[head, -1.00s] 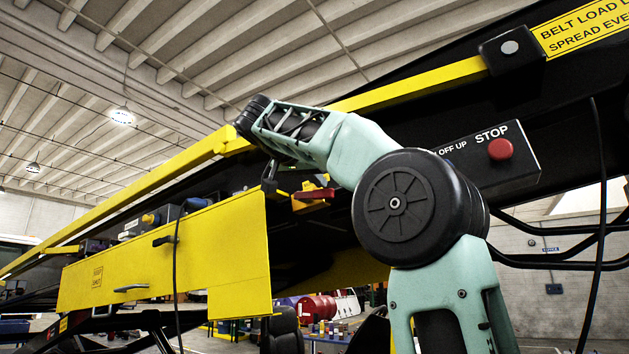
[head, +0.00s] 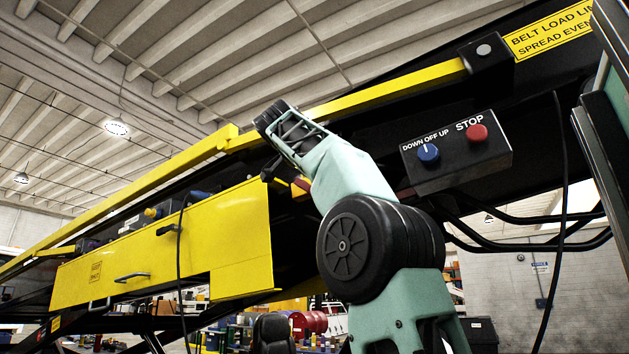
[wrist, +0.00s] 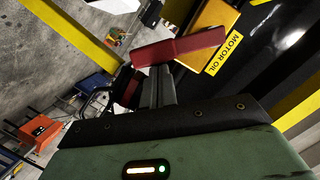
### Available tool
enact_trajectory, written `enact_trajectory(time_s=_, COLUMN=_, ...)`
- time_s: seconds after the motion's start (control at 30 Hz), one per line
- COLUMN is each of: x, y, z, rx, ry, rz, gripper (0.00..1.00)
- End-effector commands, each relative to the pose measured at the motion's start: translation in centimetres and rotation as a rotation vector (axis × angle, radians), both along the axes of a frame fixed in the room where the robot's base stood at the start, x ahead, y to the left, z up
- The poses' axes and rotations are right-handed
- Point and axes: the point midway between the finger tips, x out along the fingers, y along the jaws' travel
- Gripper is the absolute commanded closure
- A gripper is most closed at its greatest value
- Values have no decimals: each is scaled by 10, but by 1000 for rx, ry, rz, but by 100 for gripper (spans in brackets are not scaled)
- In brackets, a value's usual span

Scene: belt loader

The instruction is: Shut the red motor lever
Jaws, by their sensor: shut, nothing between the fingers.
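The red motor lever (wrist: 180,47) shows in the wrist view as a flat red bar lying across the tips of my gripper (wrist: 160,82). It sits beside a yellow block with a "MOTOR OIL" label (wrist: 224,54). My gripper's fingers are together and hold nothing. Their tips are at or very near the lever's underside; I cannot tell whether they touch. In the head view my gripper (head: 268,173) is a small dark shape at the yellow panel's right end. A small red part, likely the lever (head: 302,183), shows behind my arm, mostly hidden.
A yellow side panel (head: 150,250) and a long yellow rail (head: 385,92) run along the loader. A control box (head: 455,150) has a blue knob (head: 428,154) and a red stop button (head: 477,132). Black cables hang at the right.

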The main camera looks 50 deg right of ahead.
Motion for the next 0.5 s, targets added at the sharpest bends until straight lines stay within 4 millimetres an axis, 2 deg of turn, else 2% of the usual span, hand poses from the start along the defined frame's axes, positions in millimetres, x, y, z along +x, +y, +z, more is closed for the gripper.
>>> enact_trajectory(time_s=0.03, x=2, y=0, z=-13, rx=4, ry=-45, rz=1, gripper=100)
enact_trajectory(time_s=0.5, x=18, y=1, z=-37, rx=38, ry=-474, rz=1, gripper=100)
